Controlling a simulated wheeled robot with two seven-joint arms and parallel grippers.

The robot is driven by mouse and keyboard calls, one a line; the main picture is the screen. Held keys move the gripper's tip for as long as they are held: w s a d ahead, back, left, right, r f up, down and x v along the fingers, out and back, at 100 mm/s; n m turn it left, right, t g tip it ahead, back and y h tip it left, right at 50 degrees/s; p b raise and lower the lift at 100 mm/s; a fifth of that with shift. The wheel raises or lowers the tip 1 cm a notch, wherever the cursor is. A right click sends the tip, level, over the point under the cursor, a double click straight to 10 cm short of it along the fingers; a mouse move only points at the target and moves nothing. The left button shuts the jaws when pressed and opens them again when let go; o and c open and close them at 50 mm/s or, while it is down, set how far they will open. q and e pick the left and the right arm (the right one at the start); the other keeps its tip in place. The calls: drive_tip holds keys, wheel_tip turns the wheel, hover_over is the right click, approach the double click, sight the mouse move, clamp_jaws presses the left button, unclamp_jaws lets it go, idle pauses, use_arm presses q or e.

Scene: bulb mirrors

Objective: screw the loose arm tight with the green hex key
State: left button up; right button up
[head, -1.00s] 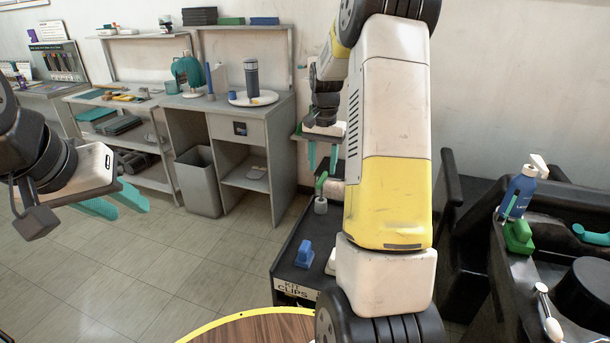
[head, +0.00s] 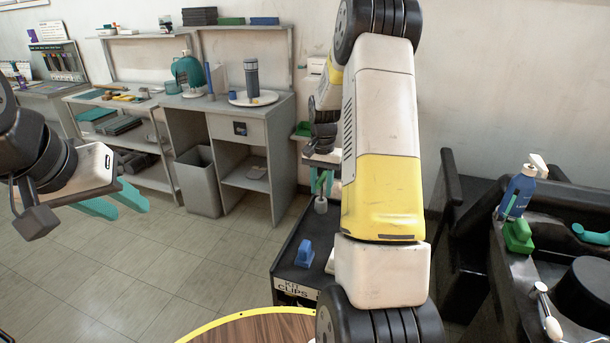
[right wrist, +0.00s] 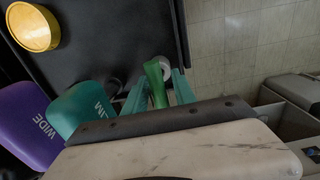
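The green hex key (head: 322,186) stands upright in a small grey-white holder (head: 320,205) on the black cart. My right gripper (head: 322,181) is at the key, fingers pointing down. In the right wrist view the key (right wrist: 156,82) lies between the two teal fingers (right wrist: 158,92), with the pale round holder (right wrist: 165,64) just beyond. The fingers look apart, with a narrow gap beside the key. My left gripper (head: 115,203) is open and empty in the air at the left, far from the cart. I cannot make out the loose arm in these views.
The black cart (head: 290,262) also carries a blue clip (head: 304,254). A gold cup (right wrist: 33,27), a purple WIDE piece (right wrist: 28,125) and a teal SLIM piece (right wrist: 82,112) are near my right gripper. A round wooden table (head: 255,330) is in front; a black basin unit stands right.

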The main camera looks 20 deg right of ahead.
clamp_jaws()
drive_tip(key=shift+r, duration=0.1)
wheel_tip(320, 180, up, 10)
drive_tip(key=shift+f, duration=0.1)
idle(0.5)
drive_tip(key=shift+c, duration=1.4)
unclamp_jaws()
clamp_jaws()
